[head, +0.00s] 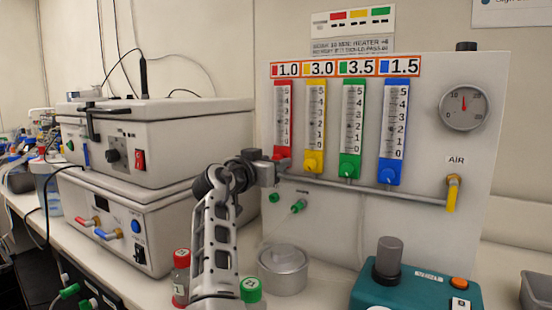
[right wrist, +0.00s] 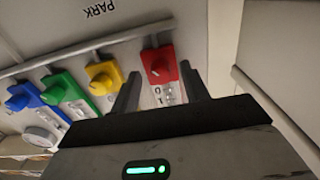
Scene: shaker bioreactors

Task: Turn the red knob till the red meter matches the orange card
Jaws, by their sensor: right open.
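The red meter (head: 283,112) is the leftmost of the tall scales on the white panel. The orange-framed card above it (head: 286,70) reads 1.0. The float's level on the red scale is too small to read surely. The red knob (right wrist: 160,66) sits at the meter's lower end; in the head view my right gripper (head: 268,166) partly covers it. In the right wrist view, my right gripper (right wrist: 162,80) is open, with one finger on each side of the knob. The fingers look apart from it; the exact depth is unclear. My left gripper is out of view.
The yellow knob (head: 313,161), green knob (head: 348,166) and blue knob (head: 389,176) stand in a row to the right, above a grey pipe (head: 400,192). Stacked white devices (head: 160,140) stand on the left. A metal pot (head: 284,270) and capped bottles are below.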

